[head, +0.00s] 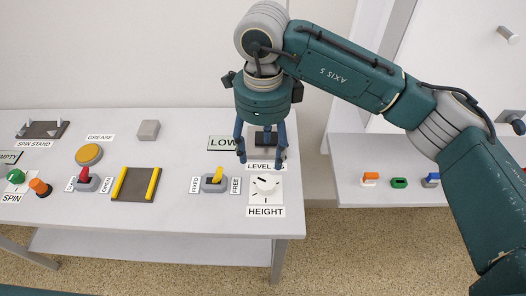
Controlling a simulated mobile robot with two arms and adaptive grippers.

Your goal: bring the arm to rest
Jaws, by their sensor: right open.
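My right arm reaches in from the right, and its gripper (263,158) points down over the right end of the white table (130,222). Its blue fingers are apart and I see nothing held between them. The fingertips are close to the LEVEL label (260,167) and just above the HEIGHT dial (265,185); I cannot tell whether they touch anything. A dark block on a light base (262,140) behind the fingers is partly hidden. My left gripper is not in view.
A second table (385,195) with small coloured parts stands right, across a gap.

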